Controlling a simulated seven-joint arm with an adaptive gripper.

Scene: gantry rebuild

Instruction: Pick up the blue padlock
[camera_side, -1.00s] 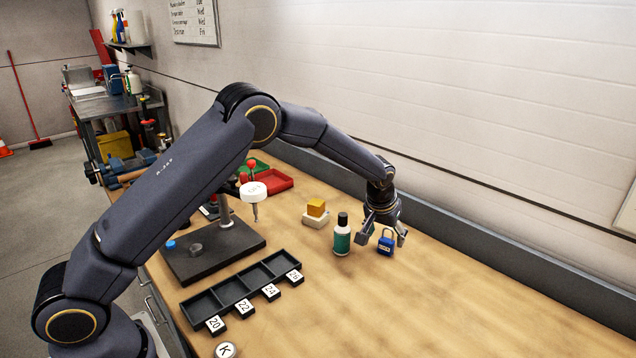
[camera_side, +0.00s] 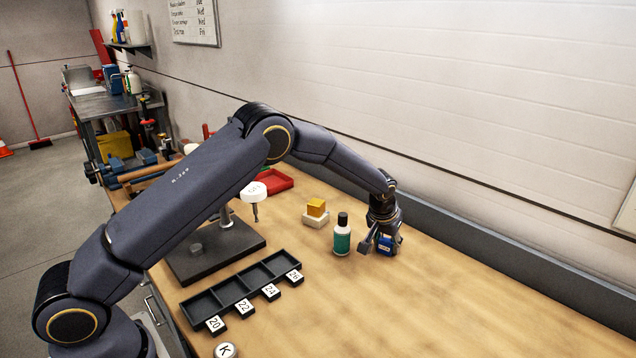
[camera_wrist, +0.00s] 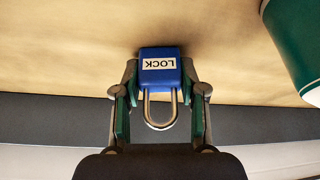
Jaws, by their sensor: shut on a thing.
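The blue padlock (camera_side: 386,243) is on the wooden bench in the side view, partly hidden by my gripper (camera_side: 380,246). In the wrist view, the padlock (camera_wrist: 159,68) has a white label reading LOCK and a silver shackle pointing toward the palm. My gripper (camera_wrist: 160,108) is shut on the padlock, with one finger on each side of it. I cannot tell whether the padlock's underside touches the bench.
A green bottle with a black cap (camera_side: 342,236) stands close to the left of my gripper. A yellow block on a pale base (camera_side: 316,211) is behind it. A black compartment tray (camera_side: 240,289) lies front left. The bench on the right is clear.

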